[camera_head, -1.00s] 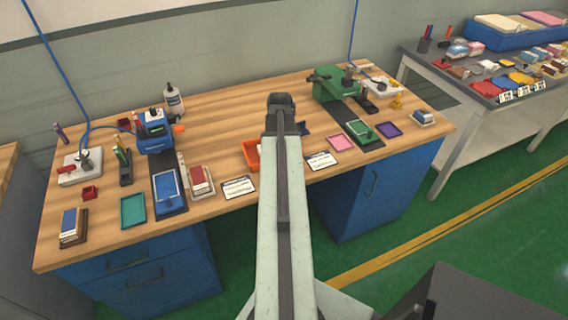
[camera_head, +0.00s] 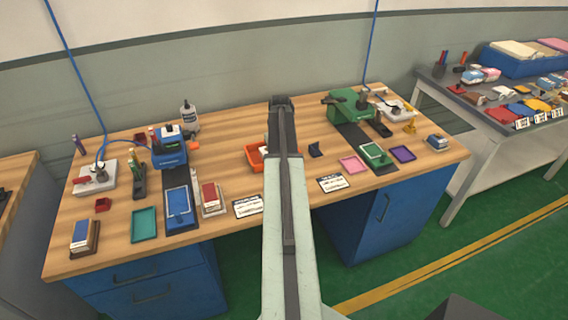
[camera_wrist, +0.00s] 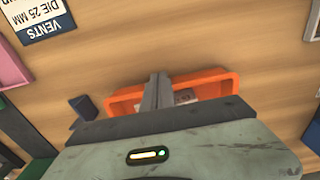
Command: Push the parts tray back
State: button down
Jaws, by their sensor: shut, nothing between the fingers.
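The orange tray (camera_head: 254,158) lies on the wooden desk, partly hidden behind my arm in the head view. The wrist view shows it as a shallow orange tray (camera_wrist: 222,77) with a grey-white piece inside. My gripper (camera_wrist: 160,77) is shut and empty. Its fingers appear over the tray's middle in the wrist view and hide part of it. I cannot tell whether they touch the tray. The gripper body covers the tray's lower edge in that view. In the head view the fingers are not distinguishable.
White label cards (camera_head: 247,206) lie in front of the tray. A dark angled piece (camera_head: 316,149) sits just right of it. A green machine (camera_head: 352,106) stands at the back right and a blue device (camera_head: 168,148) at the left. Bare wood lies behind the tray.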

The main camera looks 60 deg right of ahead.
jog(key=shift+s+a, duration=0.45)
jog(key=s+a, duration=0.2)
jog(key=shift+s, duration=0.35)
notch_tip(320, 180, up, 10)
jog(key=p, duration=1)
jog(key=shift+w+d, duration=0.15)
jog(key=shift+d, duration=0.1)
